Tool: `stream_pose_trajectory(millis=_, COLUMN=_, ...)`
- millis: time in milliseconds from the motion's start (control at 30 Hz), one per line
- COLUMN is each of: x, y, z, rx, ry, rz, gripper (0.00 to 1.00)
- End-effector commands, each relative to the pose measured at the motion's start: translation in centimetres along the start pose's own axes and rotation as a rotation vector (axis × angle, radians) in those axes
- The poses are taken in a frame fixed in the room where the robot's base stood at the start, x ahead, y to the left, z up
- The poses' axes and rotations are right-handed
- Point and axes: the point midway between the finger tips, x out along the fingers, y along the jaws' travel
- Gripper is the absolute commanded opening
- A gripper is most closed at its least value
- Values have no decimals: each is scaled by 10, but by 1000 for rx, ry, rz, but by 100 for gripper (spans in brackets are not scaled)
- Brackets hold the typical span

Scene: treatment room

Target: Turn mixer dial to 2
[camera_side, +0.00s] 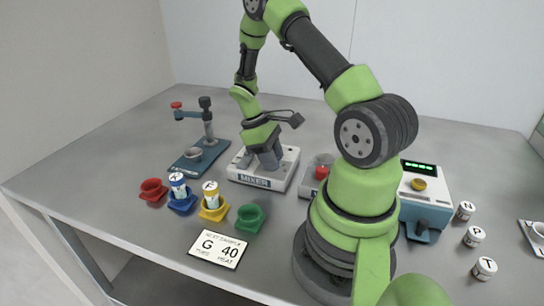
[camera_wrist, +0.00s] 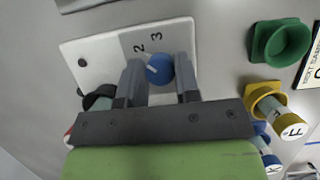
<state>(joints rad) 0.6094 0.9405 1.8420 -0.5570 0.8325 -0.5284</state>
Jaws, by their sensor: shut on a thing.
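The mixer (camera_side: 255,181) is a low white box with a "MIXER" label, in the middle of the table in the side view. In the wrist view its white top (camera_wrist: 92,62) has a grey panel with the numerals 2 and 3. The blue dial (camera_wrist: 158,68) sits on that panel with a pale pointer mark, whose exact setting I cannot tell. My gripper (camera_wrist: 160,76) is shut on the blue dial, one finger on each side. In the side view my gripper (camera_side: 270,161) points down at the mixer and hides the dial.
Red (camera_side: 152,190), blue (camera_side: 182,205), yellow (camera_side: 214,211) and green (camera_side: 249,218) holders stand in front, with vials in the blue and yellow ones. A blue stand (camera_side: 199,160) is left of the mixer. A device with a red knob (camera_side: 321,172) is close on the right.

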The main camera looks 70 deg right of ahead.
Motion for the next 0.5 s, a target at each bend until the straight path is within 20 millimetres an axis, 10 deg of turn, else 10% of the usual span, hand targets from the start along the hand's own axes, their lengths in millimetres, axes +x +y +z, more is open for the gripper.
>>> stream_pose_trajectory(millis=67, x=0, y=0, z=1, rx=2, ry=-2, rz=-1, gripper=6)
stream_pose_trajectory(millis=100, x=0, y=0, z=1, rx=1, ry=-2, rz=-1, gripper=32)
stream_pose_trajectory(millis=200, x=0, y=0, z=0, rx=0, ry=-2, rz=-1, gripper=55)
stream_pose_trajectory(millis=500, x=-2, y=0, z=0, rx=-1, ry=0, rz=1, gripper=55)
